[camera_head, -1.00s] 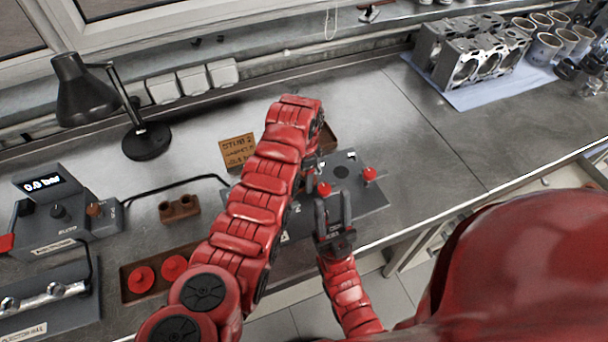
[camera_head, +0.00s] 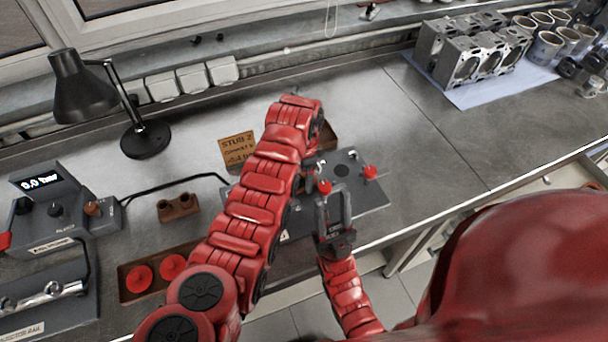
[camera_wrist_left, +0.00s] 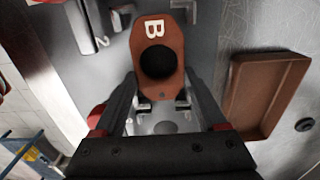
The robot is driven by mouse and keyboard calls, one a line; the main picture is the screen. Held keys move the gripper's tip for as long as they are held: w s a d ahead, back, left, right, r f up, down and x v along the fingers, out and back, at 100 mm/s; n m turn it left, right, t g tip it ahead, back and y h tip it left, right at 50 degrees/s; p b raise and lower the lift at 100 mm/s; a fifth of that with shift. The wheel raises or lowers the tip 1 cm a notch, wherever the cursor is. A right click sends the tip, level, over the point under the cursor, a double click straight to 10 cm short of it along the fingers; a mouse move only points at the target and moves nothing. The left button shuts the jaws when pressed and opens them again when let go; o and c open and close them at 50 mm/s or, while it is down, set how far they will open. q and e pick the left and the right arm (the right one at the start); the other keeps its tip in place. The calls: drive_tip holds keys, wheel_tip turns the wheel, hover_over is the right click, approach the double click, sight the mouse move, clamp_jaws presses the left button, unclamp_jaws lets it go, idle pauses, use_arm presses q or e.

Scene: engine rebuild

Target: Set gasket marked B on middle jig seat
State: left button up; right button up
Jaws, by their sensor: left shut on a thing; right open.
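The gasket marked B (camera_wrist_left: 160,90) is a reddish-brown plate with a large round hole and a white letter B. My left gripper is shut on its near end in the left wrist view, with a finger on each side. The grey jig plate (camera_head: 373,196) lies at the bench's front edge in the head view, with red knobs and a dark round spot. My left arm hides much of the jig, the left fingertips and the gasket there. I cannot tell whether the gasket touches a seat. My right gripper (camera_head: 333,208) is open and empty over the jig's front edge.
A cardboard sign (camera_head: 237,150) stands behind my left arm. A brown tray (camera_wrist_left: 268,95) lies beside the gasket in the left wrist view. Another tray with red discs (camera_head: 142,277) is at left. A black lamp (camera_head: 146,140) stands behind. The bench right of the jig is clear.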

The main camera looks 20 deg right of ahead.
use_arm(q)
drive_tip(key=shift+f, duration=0.1)
drive_tip(key=o, duration=1.3)
drive_tip(key=shift+r+p, duration=0.3)
drive_tip(key=shift+r, duration=3.45)
